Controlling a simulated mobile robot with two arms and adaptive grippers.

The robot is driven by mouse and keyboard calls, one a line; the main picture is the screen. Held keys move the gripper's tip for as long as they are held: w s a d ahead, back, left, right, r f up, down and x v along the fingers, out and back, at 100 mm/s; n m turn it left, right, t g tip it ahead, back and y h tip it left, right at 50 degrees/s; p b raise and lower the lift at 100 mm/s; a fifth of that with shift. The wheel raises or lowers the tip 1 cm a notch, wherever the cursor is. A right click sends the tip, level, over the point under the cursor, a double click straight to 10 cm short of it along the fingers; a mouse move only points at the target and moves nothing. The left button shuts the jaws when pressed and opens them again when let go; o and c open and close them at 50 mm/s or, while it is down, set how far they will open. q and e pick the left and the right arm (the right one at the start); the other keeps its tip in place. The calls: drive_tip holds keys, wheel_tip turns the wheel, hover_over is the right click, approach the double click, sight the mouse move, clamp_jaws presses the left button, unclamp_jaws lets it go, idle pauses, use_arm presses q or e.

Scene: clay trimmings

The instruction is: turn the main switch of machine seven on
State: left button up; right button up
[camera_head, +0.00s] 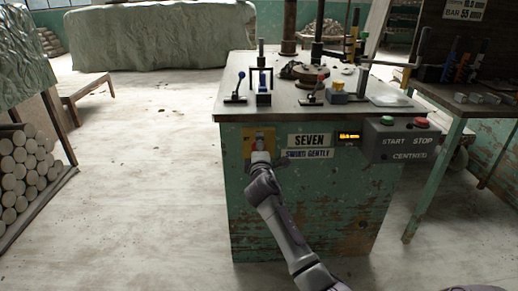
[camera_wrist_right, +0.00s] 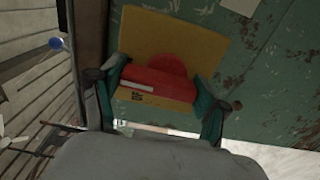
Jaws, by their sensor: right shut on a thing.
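Machine seven is a worn green cabinet (camera_head: 300,205) with a "SEVEN" label (camera_head: 309,140) on its front. Its main switch is a red handle (camera_wrist_right: 158,84) on a yellow plate (camera_head: 247,149), left of the label. The plate (camera_wrist_right: 165,38) fills the middle of the right wrist view. My right gripper (camera_head: 260,155) reaches the switch from below. In the wrist view its two teal fingers are closed on the ends of the red handle, which bears a white line. Part of a dark word, seemingly "OF", shows on the plate below the handle. My left gripper is out of view.
Right of the label are a small lit amber display (camera_head: 348,136) and a grey box (camera_head: 400,145) with a green START button (camera_head: 387,121) and a red STOP button (camera_head: 421,123). Levers and clamps stand on the machine top.

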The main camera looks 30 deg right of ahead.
drive_tip(key=shift+f, duration=0.1)
drive_tip(key=o, duration=1.2)
drive_tip(key=shift+c, duration=0.2)
drive_tip(key=v, duration=1.2)
drive_tip(key=shift+a, duration=0.1)
